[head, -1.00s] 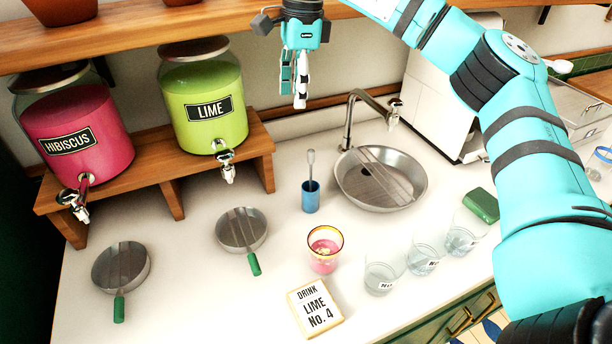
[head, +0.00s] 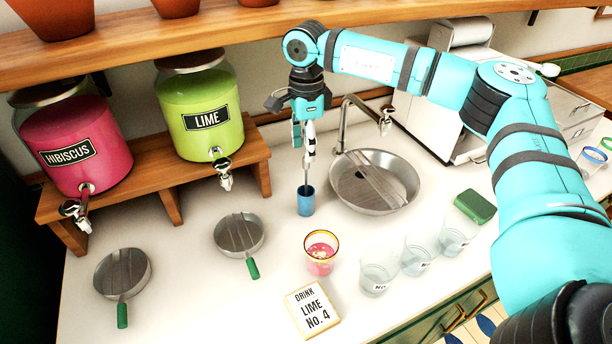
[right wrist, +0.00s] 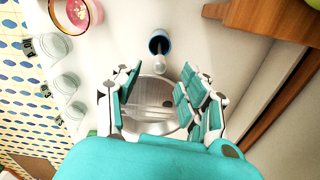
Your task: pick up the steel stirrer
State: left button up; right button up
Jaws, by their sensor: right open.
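The steel stirrer (head: 306,181) stands in a blue cup (head: 306,203) on the white counter, left of the sink. In the right wrist view the stirrer (right wrist: 158,62) points toward the camera from the cup (right wrist: 159,40). My right gripper (head: 308,158) is directly above the cup, pointing down. Its fingers hide the stirrer's upper end in the head view. In the right wrist view this gripper (right wrist: 160,80) is open, with the stirrer's end near the gap between its fingertips and not clasped. My left gripper is not in view.
The round sink (head: 400,200) with a tall faucet (head: 346,125) stands close right of the cup. The wooden dispenser stand (head: 262,165) is to the left. A pink drink glass (head: 320,253) and several clear glasses (head: 379,272) stand in front. A wooden shelf (head: 230,40) runs above.

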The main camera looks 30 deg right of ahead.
aim_at(306, 169)
notch_tip(306, 169, down, 4)
jog(key=shift+r+p, duration=0.2)
jog(key=shift+p, duration=0.7)
jog(key=shift+f, duration=0.45)
jog(key=shift+c, duration=0.3)
grip_shut()
